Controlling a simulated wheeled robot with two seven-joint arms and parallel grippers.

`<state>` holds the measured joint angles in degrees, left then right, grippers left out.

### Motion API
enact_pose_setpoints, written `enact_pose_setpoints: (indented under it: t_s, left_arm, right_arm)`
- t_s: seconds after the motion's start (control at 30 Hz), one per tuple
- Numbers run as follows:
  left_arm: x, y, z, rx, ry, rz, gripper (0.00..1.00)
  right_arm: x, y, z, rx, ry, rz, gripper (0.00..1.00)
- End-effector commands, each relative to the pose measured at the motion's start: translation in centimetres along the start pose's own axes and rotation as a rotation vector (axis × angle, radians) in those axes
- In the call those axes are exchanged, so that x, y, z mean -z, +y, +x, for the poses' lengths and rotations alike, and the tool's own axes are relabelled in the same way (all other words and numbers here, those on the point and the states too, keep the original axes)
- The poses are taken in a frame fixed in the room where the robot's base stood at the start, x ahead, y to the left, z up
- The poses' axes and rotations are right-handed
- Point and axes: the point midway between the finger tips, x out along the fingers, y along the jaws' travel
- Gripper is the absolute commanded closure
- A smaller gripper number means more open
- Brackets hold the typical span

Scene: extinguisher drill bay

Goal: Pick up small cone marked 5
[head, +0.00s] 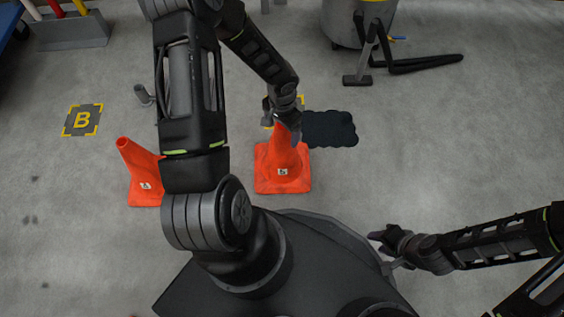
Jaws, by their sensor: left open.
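Two orange cones stand on the floor. One cone (283,172) is at the picture's middle, with a small white label low on its front. The other cone (140,170) is to the left, partly hidden behind my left arm, with a similar label. The label numbers are too small to read. My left gripper (282,121) is open at the top of the middle cone, with its fingers around or just over the tip; I cannot tell if they touch. The gripper hides the tip. My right gripper (379,252) looks open and empty at the lower right, away from both cones.
A dark patch (330,128) lies right behind the middle cone. A yellow-cornered floor mark B (82,120) is at the left. A grey bin (345,25) and a black stand (410,66) are at the back. The floor at right is clear.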

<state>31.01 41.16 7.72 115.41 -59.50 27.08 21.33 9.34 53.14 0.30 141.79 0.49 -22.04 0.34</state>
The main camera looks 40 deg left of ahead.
Motion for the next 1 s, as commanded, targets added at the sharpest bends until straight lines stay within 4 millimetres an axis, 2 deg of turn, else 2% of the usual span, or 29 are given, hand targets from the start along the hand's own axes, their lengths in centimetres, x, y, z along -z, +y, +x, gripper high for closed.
enact_pose_setpoints:
  t_s: [0.07, 0.63, 1.0]
  left_arm:
    - [0.00, 0.03, 0.46, -0.001, 0.000, -0.001, 0.16]
    - [0.01, 0.02, 0.34, 0.000, 0.000, 0.000, 0.16]
    - [0.01, 0.02, 0.33, 0.000, 0.000, 0.000, 0.45]
  right_arm:
    - [0.03, 0.06, 0.24, 0.000, 0.001, 0.000, 0.64]
    - [0.04, 0.02, 0.14, 0.000, 0.001, 0.000, 0.64]
    - [0.03, 0.02, 0.14, 0.000, 0.001, 0.000, 0.64]
